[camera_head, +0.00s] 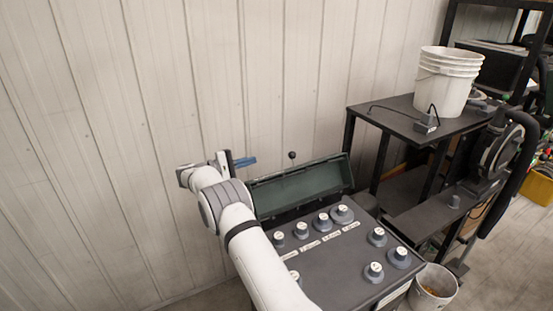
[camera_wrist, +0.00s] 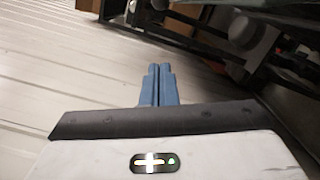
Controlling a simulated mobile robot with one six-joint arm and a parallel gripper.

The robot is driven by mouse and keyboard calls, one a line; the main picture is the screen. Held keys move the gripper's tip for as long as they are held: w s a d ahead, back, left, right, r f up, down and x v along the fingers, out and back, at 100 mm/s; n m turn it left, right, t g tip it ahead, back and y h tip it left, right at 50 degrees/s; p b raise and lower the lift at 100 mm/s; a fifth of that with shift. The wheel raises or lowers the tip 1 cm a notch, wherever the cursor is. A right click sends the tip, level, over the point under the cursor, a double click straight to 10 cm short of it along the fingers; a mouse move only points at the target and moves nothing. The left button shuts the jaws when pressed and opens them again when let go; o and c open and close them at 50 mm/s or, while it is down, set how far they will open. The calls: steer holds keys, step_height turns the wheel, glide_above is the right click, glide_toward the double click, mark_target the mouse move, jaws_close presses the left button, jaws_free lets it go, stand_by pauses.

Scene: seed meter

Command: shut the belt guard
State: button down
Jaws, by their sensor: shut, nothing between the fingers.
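A long dark green panel (camera_head: 305,187), which looks like the belt guard, stands tilted up along the back edge of the grey machine top (camera_head: 335,258). A thin rod with a black ball (camera_head: 292,155) rises by its upper edge. My gripper (camera_head: 252,161) is at the panel's upper left, close to the wall, with its blue fingers pointing right. I cannot tell whether they touch the panel. In the wrist view the fingers (camera_wrist: 159,68) are together with nothing between them. A dark greenish surface at that view's top right may be the panel. My arm hides the machine's left part.
Several grey knobs (camera_head: 342,214) stand on the machine top. The panelled wall (camera_head: 150,120) is close behind. A dark stand (camera_head: 398,118) with a white bucket (camera_head: 446,82) is at the right. A smaller bucket (camera_head: 434,288) stands on the floor.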

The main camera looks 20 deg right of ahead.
steer(key=s+d+p, duration=0.2)
steer(key=d+p, duration=0.4)
steer(key=d, duration=0.5)
steer(key=shift+r, duration=0.45)
steer(key=shift+s, duration=0.1)
